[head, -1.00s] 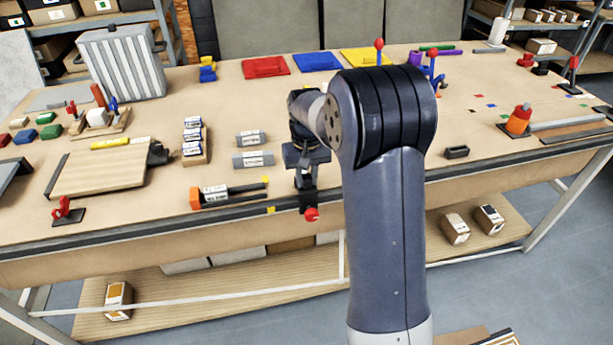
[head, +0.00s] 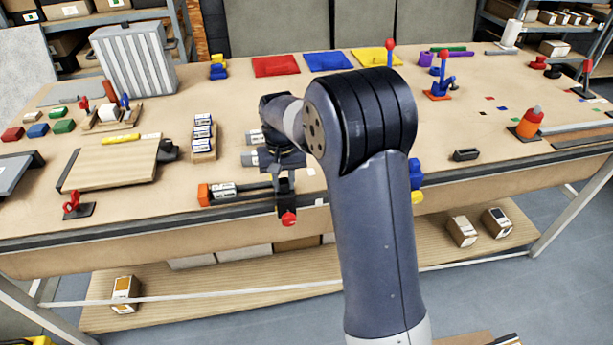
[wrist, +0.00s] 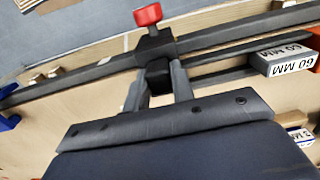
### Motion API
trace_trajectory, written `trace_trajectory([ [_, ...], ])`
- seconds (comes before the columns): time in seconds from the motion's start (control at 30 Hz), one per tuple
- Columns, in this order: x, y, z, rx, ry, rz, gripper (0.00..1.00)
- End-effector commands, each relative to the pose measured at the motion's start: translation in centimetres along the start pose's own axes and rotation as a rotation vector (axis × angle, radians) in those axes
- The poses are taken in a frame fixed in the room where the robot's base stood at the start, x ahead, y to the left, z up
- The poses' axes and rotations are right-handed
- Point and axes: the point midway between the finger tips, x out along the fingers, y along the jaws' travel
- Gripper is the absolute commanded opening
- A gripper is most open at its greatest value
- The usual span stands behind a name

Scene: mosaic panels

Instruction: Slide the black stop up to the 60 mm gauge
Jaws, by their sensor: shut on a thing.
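The black stop (head: 286,203) with its red knob (head: 288,217) sits on the dark rail (head: 345,200) along the bench's front edge. My gripper (wrist: 158,84) is shut on the stop; in the wrist view the fingers grip the stop's black block (wrist: 155,46). The 60 mm gauge (head: 222,190), grey with a white label, lies to the left of the stop against an orange end block (head: 203,195). In the wrist view the gauge (wrist: 285,61) is to the right, with a clear gap between it and the stop.
Grey labelled blocks (head: 250,159) lie behind the rail, partly hidden by my arm. A wooden rack of labelled blocks (head: 204,148) stands further left. A wooden board (head: 110,165) and a red clamp (head: 72,203) are at the left. A small black tray (head: 466,155) lies at the right.

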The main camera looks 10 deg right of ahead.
Motion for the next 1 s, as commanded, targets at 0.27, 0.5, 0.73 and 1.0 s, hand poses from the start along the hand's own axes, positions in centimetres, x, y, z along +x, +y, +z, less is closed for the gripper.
trace_trajectory([
  [0.27, -0.1, -7.2, 0.0, -0.005, 0.000, -0.001, 0.00],
  [0.5, -0.1, -10.4, 0.0, -0.002, 0.001, -0.001, 0.00],
  [0.73, -0.1, -11.2, -0.1, 0.000, 0.002, -0.002, 0.00],
  [1.0, -0.1, -11.2, -0.1, 0.000, 0.003, -0.003, 0.25],
])
